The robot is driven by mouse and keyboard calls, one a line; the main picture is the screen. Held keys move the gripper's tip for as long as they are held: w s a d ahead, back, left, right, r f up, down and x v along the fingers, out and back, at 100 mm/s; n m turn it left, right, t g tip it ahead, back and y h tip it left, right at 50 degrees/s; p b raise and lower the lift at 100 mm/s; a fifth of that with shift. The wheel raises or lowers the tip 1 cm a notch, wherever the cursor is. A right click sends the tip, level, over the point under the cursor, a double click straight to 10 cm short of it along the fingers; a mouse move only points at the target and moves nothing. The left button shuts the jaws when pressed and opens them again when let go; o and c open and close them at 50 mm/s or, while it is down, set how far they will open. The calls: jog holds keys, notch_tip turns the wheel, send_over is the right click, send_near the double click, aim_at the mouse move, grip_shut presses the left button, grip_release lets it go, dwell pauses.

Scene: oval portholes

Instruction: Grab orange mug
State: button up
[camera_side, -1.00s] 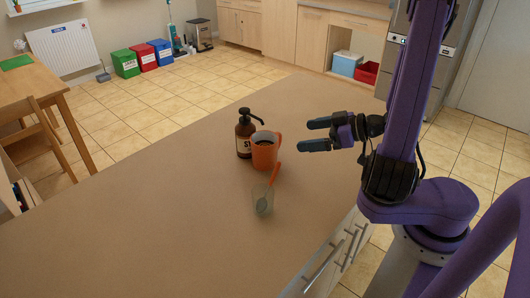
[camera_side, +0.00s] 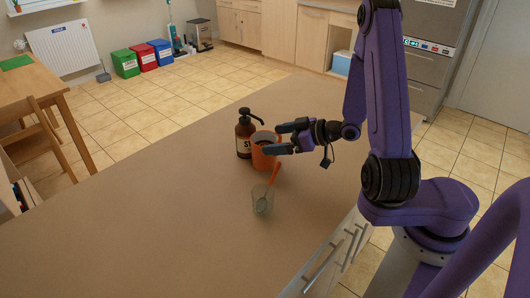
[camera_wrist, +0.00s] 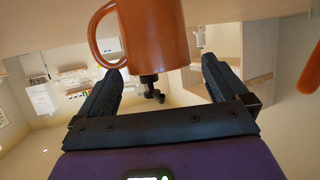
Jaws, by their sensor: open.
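The orange mug (camera_side: 262,158) stands upright on the brown counter, just right of a brown pump bottle (camera_side: 244,134). In the wrist view the mug (camera_wrist: 155,35) is upside down, ahead of the fingers, with its handle to the left. My gripper (camera_side: 279,139) is open and level with the mug's upper part, its fingertips at the mug's right side. In the wrist view my gripper (camera_wrist: 163,75) has a finger on either side of the mug's lower edge in the picture. I cannot tell whether either finger touches it.
A clear cup (camera_side: 262,200) with an orange-handled utensil (camera_side: 274,172) stands just in front of the mug. The utensil's orange handle (camera_wrist: 311,70) shows at the right of the wrist view. The counter (camera_side: 150,220) is bare to the left and front.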

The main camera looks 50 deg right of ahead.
aim_at(253, 140)
jog(key=shift+x, duration=2.3)
jog(key=shift+d, duration=0.1)
jog(key=c, duration=1.2)
jog(key=shift+r, duration=0.1)
jog(key=shift+c, duration=0.8)
jog(key=shift+w, duration=0.1)
jog(key=shift+r, duration=0.15)
